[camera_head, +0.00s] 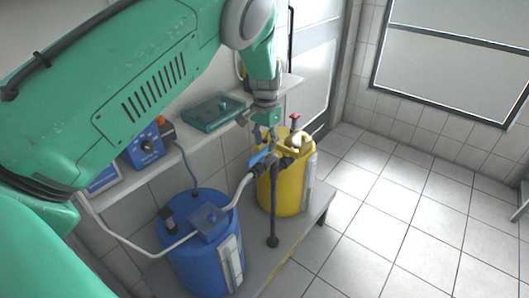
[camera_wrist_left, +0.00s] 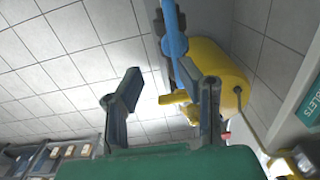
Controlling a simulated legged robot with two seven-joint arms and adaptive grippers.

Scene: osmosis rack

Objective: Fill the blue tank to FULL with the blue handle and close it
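The blue tank (camera_head: 190,262) stands at the lower left in the head view, with a pale vertical gauge strip (camera_head: 229,262) on its side. Its level is too small to read. The blue handle (camera_head: 261,156) sits on the pipe valve between the blue and yellow tanks. In the left wrist view it shows as a long blue bar (camera_wrist_left: 174,34) beyond the fingers. My left gripper (camera_head: 266,136) points down just above the handle. Its fingers (camera_wrist_left: 160,78) are spread, with nothing between them. My right gripper is out of view.
A yellow tank (camera_head: 291,190) with a red-topped valve (camera_head: 295,121) stands just behind the handle. A dark standpipe (camera_head: 273,205) rises from the grey platform (camera_head: 290,243). A shelf with a blue pump (camera_head: 146,146) and teal tray (camera_head: 213,113) lines the wall.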

